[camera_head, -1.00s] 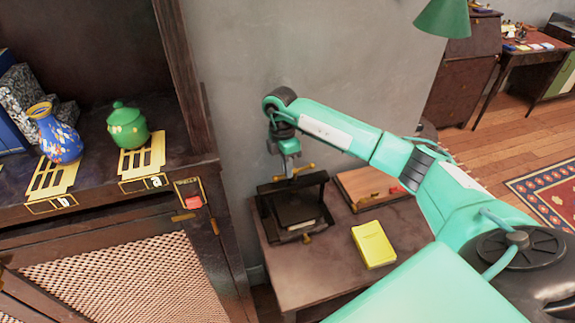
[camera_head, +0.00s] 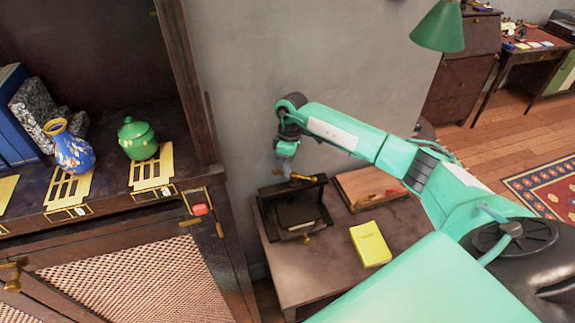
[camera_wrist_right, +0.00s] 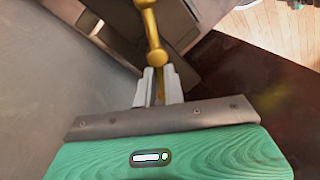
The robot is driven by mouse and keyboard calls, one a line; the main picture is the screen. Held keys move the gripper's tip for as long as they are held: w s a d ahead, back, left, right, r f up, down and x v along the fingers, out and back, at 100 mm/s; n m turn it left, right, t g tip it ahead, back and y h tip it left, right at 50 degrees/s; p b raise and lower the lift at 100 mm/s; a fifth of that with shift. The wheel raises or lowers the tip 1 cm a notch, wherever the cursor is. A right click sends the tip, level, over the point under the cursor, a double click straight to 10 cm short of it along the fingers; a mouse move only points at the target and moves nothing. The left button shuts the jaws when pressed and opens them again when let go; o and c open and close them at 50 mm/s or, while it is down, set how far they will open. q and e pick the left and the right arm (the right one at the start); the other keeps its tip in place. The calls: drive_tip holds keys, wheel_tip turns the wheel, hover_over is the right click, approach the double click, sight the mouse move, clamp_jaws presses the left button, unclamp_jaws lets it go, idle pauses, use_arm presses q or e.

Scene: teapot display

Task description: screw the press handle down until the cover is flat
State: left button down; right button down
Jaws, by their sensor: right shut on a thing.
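The press (camera_head: 322,205) is a dark frame with an opening at its front. It stands on a small dark table against the grey wall. Its brass handle (camera_head: 303,177) sits at the top, and in the right wrist view the brass bar (camera_wrist_right: 152,28) with round knobs runs up from between the fingers. My right gripper (camera_head: 287,168) is above the press, shut on the brass handle; its fingers (camera_wrist_right: 160,86) close around one end. Something pale lies inside the press. I cannot tell whether the cover is flat. My left gripper is out of view.
A yellow book (camera_head: 370,244) and a wooden board (camera_head: 372,185) with a red item share the table. At left, a cabinet shelf (camera_head: 110,190) holds a blue vase (camera_head: 73,153) and a green lidded jar (camera_head: 138,139). A green lamp shade (camera_head: 438,27) hangs at upper right.

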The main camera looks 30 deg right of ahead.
drive_tip(key=shift+d, duration=0.1)
idle(0.4)
drive_tip(key=c, duration=1.5)
unclamp_jaws()
drive_tip(key=shift+r, duration=0.1)
drive_tip(key=shift+w+r, duration=0.1)
drive_tip(key=shift+r, duration=0.2)
wheel_tip(320, 180, up, 13)
drive_tip(key=w+d+b, duration=0.1)
drive_tip(key=d+b, duration=0.1)
drive_tip(key=b, duration=0.1)
drive_tip(key=shift+w, duration=0.25)
drive_tip(key=shift+f, duration=0.15)
